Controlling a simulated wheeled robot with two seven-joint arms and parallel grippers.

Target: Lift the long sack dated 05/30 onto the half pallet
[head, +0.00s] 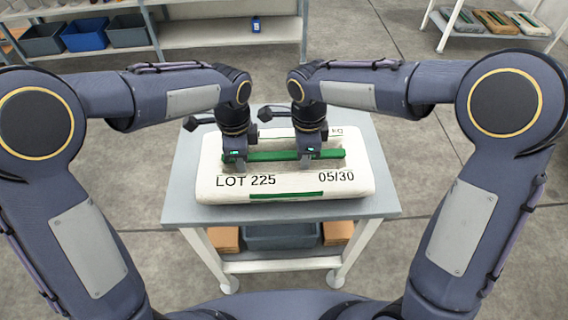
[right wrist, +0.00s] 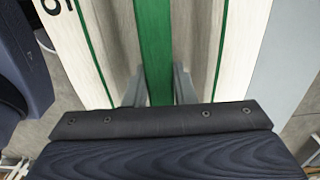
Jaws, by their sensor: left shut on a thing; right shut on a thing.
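The long sack (head: 285,193) is white with green bands and reads LOT 225 and 05/30. It lies flat on a small grey table in the head view. My left gripper (head: 235,162) is shut on the left part of the sack's green middle band. My right gripper (head: 307,160) is shut on the same band further right. In the right wrist view the fingers of my right gripper (right wrist: 157,88) stand on either side of the green band of the sack (right wrist: 112,40). I see no half pallet that I can make out.
The grey table (head: 385,195) has a lower shelf with a grey bin (head: 282,237) and brown boxes (head: 225,239). A rack with bins (head: 84,36) and a blue bottle (head: 256,25) stands behind. Another rack (head: 480,38) with sacks is at the back right. Open floor lies between.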

